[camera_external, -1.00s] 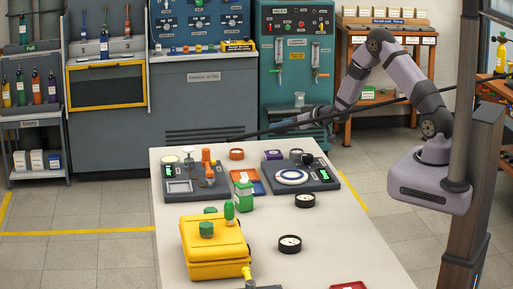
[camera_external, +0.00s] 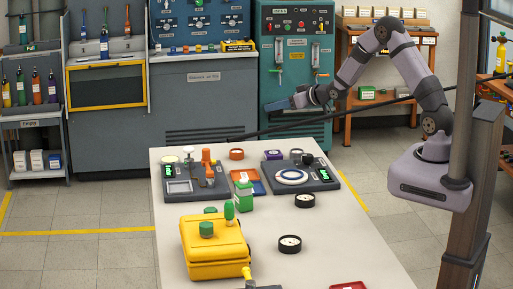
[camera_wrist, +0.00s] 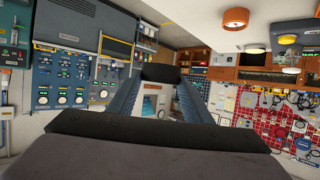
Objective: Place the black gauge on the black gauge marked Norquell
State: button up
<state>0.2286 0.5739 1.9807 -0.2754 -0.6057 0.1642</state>
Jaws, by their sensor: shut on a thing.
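My gripper (camera_external: 270,107) is raised over the far end of the table, pointing left. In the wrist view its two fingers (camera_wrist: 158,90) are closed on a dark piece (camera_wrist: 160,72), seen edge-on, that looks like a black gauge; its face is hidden. Two round black gauges with white faces lie flat on the table: one right of centre (camera_external: 305,200), the other nearer the front (camera_external: 290,244). Their markings are too small to read, so I cannot tell which says Norquell. My gripper is well apart from both.
A yellow case (camera_external: 215,260) stands front left. A scale with orange parts (camera_external: 178,186) and a dark device with a white round plate (camera_external: 322,181) stand at the back. Clear tabletop surrounds the gauges.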

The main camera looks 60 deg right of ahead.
jog(key=s+a+n+g+y+p, duration=0.15)
jog(key=s+a+n+y, duration=0.45)
jog(key=a, duration=0.6)
jog(key=n+g+y, duration=0.8)
jog(key=n+g, duration=0.2)
jog(key=n, duration=0.1)
send_over(310, 194)
jog(key=shift+t, duration=0.25)
jog(key=shift+w+f, duration=0.15)
jog(key=shift+f, duration=3.1)
jog(key=shift+f+p, duration=0.4)
jog(key=shift+f, duration=1.7)
jog(key=shift+f, duration=0.15)
